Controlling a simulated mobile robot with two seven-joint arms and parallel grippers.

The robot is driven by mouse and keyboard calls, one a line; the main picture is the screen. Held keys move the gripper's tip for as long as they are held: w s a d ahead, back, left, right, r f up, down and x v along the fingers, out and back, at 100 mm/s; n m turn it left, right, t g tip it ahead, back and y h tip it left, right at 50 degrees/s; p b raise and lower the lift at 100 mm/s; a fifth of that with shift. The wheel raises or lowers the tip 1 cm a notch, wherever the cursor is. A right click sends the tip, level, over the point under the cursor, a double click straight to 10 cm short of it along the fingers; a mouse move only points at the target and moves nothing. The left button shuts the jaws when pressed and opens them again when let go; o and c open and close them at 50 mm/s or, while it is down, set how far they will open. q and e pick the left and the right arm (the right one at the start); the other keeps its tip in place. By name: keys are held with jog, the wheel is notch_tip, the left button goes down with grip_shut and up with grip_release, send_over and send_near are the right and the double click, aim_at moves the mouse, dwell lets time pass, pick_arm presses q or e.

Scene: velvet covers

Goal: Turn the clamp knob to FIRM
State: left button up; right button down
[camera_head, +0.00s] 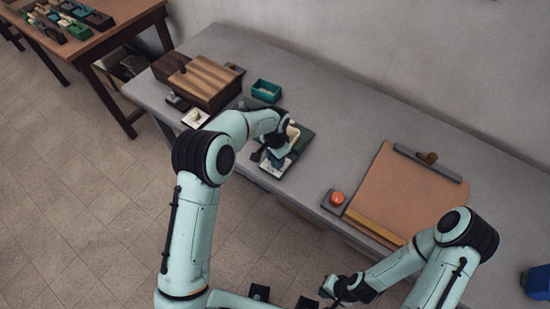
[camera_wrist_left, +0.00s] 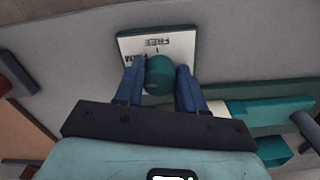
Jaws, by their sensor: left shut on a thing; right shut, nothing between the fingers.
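The clamp knob (camera_wrist_left: 159,75) is teal and round and sits in front of a white label plate (camera_wrist_left: 181,44) with a dark green edge. The plate reads FREE above the knob and FIRM to its left, with the letters upside down. A short dark mark shows between the knob and FREE; I cannot tell if it is the pointer. My left gripper (camera_wrist_left: 159,68) is shut on the knob, one blue finger on each side. In the head view my left gripper (camera_head: 271,157) is over the dark green base (camera_head: 297,147) and hides the knob. My right gripper (camera_head: 331,292) is shut and empty, low and away from the bench.
On the grey bench (camera_head: 345,115) stand a wooden box (camera_head: 207,80), a teal tray (camera_head: 266,91), an orange button (camera_head: 337,198) on a grey block, and a brown board (camera_head: 405,190) with a clip. A wooden table (camera_head: 110,32) holds blocks at the back left.

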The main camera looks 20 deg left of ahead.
pick_arm(q)
jog(key=shift+n, duration=0.6)
jog(key=o, duration=1)
notch_tip(320, 180, up, 13)
jog(key=shift+r+p, duration=0.2)
jog(key=shift+p, duration=0.15)
jog(key=shift+f, duration=0.1)
